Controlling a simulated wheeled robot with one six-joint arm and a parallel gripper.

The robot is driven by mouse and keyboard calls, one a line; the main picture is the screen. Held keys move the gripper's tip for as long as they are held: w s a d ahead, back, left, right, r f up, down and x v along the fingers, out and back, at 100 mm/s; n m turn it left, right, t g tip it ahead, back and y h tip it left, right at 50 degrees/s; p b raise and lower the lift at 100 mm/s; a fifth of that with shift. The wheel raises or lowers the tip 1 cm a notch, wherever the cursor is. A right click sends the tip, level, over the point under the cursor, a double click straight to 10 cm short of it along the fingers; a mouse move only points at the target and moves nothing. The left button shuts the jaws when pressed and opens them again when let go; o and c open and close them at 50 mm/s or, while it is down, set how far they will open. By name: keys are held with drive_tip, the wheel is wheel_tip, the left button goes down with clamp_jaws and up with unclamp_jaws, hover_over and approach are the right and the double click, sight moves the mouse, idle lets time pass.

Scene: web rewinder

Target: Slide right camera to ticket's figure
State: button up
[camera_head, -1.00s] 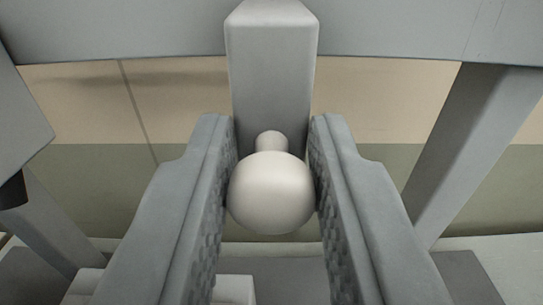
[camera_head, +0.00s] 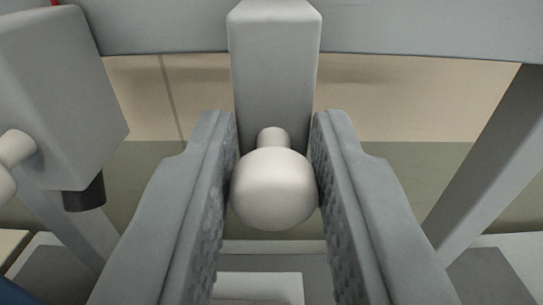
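A pale round knob (camera_head: 273,188) on a short stem sits in the middle of the view. My gripper (camera_head: 274,190) has its two textured fingers on either side of the knob, shut on it. Behind the knob is a grey upright block (camera_head: 274,75), which hangs from a horizontal grey rail (camera_head: 400,30). At the left is a grey camera-like box (camera_head: 62,95) with a dark lens (camera_head: 84,196) pointing down. No scale or ticket shows in view.
Slanted grey posts stand at the right (camera_head: 484,160) and at the lower left. Another pale knob (camera_head: 14,150) sticks out at the left edge, near the grey box. A light flat block (camera_head: 258,287) lies below the fingers. A beige and green wall is behind.

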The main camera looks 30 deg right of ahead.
drive_tip(key=shift+o, duration=1.4)
drive_tip(key=shift+s, duration=0.1)
drive_tip(key=v, duration=1.7)
drive_tip(key=shift+a, duration=0.15)
drive_tip(key=shift+s, duration=0.1)
